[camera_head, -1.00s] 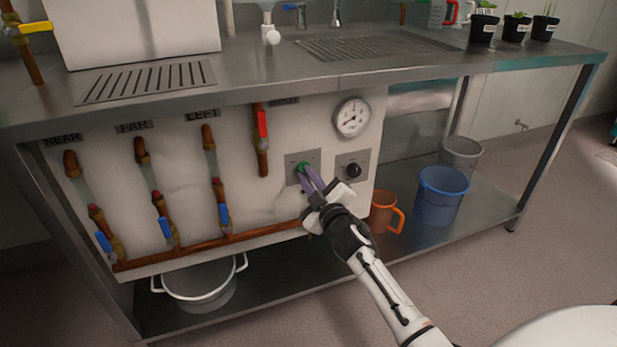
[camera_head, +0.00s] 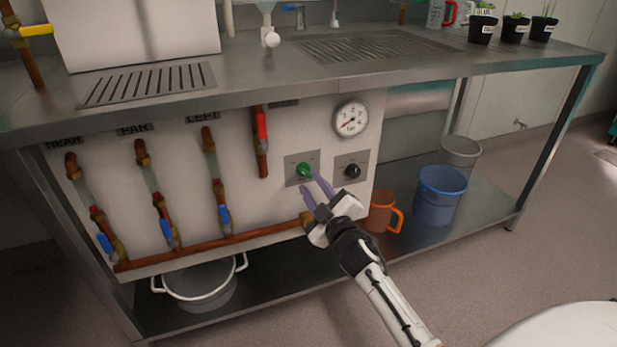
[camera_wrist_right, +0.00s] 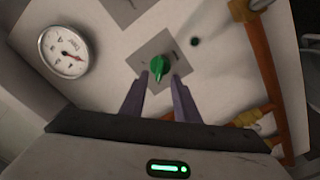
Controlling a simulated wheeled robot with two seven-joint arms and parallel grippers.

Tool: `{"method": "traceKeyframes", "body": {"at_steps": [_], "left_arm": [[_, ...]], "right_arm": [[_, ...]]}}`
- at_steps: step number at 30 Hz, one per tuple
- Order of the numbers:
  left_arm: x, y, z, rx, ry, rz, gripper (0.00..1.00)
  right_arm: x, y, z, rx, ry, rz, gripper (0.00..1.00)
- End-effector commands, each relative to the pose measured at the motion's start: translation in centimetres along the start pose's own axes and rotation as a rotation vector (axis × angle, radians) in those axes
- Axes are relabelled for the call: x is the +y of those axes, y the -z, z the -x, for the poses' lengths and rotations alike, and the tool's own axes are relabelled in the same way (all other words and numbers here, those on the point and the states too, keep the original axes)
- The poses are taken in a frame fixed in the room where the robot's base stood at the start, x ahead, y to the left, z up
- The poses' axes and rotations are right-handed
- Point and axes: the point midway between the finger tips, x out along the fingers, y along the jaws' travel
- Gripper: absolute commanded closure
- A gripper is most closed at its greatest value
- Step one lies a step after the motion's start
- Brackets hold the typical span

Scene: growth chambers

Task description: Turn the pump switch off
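The green knob (camera_head: 304,171) is on a square grey plate on the white panel, left of a second plate with a black knob (camera_head: 351,171). In the right wrist view the green knob (camera_wrist_right: 158,67) lies just beyond and between the fingertips. My right gripper (camera_head: 315,187) has its purple fingers apart, just below and right of the green knob. In the wrist view the gripper (camera_wrist_right: 162,78) is open with nothing between the fingers. The plate lettering is too small to read. My left gripper is not in view.
A round gauge (camera_head: 350,118) is above the plates. Copper pipes with blue-handled valves (camera_head: 224,214) and a red-handled valve (camera_head: 262,126) are to the left. An orange jug (camera_head: 381,212) and a blue bucket (camera_head: 440,197) stand on the lower shelf at right.

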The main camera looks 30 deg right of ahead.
Motion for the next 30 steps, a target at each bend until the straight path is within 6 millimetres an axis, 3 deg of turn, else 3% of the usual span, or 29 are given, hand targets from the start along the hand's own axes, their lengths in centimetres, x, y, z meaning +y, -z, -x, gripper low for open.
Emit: {"method": "traceKeyframes", "body": {"at_steps": [6,11,30], "left_arm": [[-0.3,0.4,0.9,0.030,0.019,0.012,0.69],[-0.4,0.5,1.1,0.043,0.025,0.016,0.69],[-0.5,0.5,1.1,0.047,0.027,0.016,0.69]], "right_arm": [[0.1,0.1,4.4,-0.002,0.001,-0.001,0.72],[0.0,0.0,6.1,-0.001,0.001,-0.001,0.72],[0.0,0.0,6.6,-0.001,0.000,0.000,0.72]]}}
